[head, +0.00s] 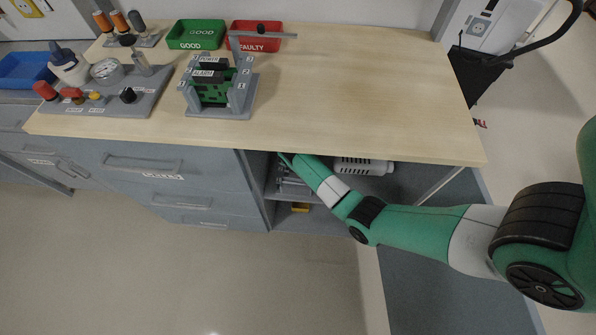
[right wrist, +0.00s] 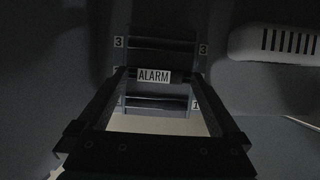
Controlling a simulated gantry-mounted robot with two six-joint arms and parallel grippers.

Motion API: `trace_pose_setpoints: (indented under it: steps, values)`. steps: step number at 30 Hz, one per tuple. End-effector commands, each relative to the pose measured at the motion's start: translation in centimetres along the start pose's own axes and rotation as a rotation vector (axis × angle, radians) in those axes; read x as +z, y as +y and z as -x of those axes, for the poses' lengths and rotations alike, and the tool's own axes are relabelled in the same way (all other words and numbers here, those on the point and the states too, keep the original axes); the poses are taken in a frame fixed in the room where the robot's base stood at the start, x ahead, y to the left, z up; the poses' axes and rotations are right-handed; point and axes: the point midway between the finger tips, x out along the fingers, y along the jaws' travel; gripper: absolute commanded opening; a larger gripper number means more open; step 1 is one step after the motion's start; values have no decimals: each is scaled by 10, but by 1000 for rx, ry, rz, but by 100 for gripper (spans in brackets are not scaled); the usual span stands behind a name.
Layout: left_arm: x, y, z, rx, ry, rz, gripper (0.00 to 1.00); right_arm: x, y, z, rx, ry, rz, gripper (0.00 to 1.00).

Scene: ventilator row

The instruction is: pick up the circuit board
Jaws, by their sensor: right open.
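In the right wrist view a circuit board labelled ALARM (right wrist: 153,76) sits in a dark slotted rack (right wrist: 162,44) with number labels on its sides. My right gripper (right wrist: 158,80) is open, with one finger on each side of the ALARM label; contact cannot be told. In the head view my right gripper (head: 287,159) reaches into the open cabinet bay under the bench, mostly hidden. On the bench, a grey numbered rack (head: 236,108) holds green boards (head: 213,95) with POWER and ALARM labels. My left gripper is not in view.
A white vented box (head: 364,166) is in the bay; it also shows in the right wrist view (right wrist: 275,42). The bench edge overhangs my right arm. Green GOOD (head: 196,34) and red FAULTY (head: 254,36) trays stand at the back. The bench's right half is clear.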

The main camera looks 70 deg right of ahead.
Motion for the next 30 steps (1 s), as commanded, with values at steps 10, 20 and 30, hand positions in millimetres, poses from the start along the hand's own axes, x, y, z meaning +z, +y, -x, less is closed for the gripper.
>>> trace_pose_setpoints:
  steps: [10,20,30]
  values:
    - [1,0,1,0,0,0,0,-1,0,-3,0,0,0,80]
    - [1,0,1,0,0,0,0,-1,0,-3,0,0,0,21]
    - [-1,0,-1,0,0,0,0,1,0,2,1,0,0,19]
